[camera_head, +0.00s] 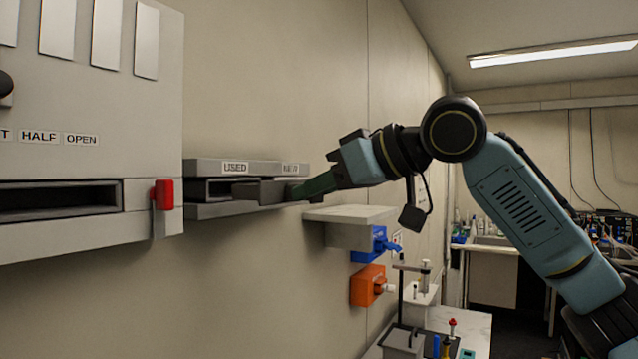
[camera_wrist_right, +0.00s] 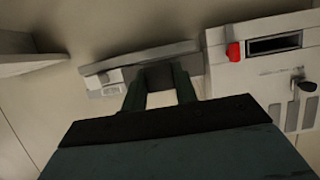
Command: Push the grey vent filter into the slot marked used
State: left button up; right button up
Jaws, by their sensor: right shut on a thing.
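The slot marked USED (camera_head: 217,188) is a dark opening in a grey wall-mounted holder (camera_head: 208,167), under a white label (camera_head: 235,168). The grey vent filter (camera_head: 262,193) is a dark flat block at the right part of this opening; I cannot tell whether its end is inside. My right gripper (camera_head: 312,187) comes from the right and is shut on the filter. In the right wrist view, the filter (camera_wrist_right: 160,76) shows between the two green fingers (camera_wrist_right: 162,92), against the holder. My left gripper is not in view.
A grey wall cabinet (camera_head: 90,130) with a red latch (camera_head: 163,194) stands left of the holder. A pale shelf (camera_head: 350,214) juts out below my right gripper, with blue (camera_head: 368,245) and orange (camera_head: 367,285) fixtures under it. A bench with lab items (camera_head: 465,325) is lower right.

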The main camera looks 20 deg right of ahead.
aim_at(275, 186)
jog(key=shift+w+a+p, duration=0.15)
jog(key=shift+w+a, duration=0.45)
jog(key=shift+w, duration=0.2)
jog(key=shift+w+a+p, duration=0.15)
jog(key=shift+w+a, duration=0.45)
jog(key=shift+w, duration=0.15)
jog(key=shift+p, duration=0.35)
jog(key=shift+w+a+p, duration=1.25)
jog(key=shift+w+p, duration=0.3)
jog(key=shift+p, duration=0.3)
dwell(1.8)
jog(key=shift+w+a, duration=0.75)
jog(key=shift+w, duration=0.25)
dwell(1.5)
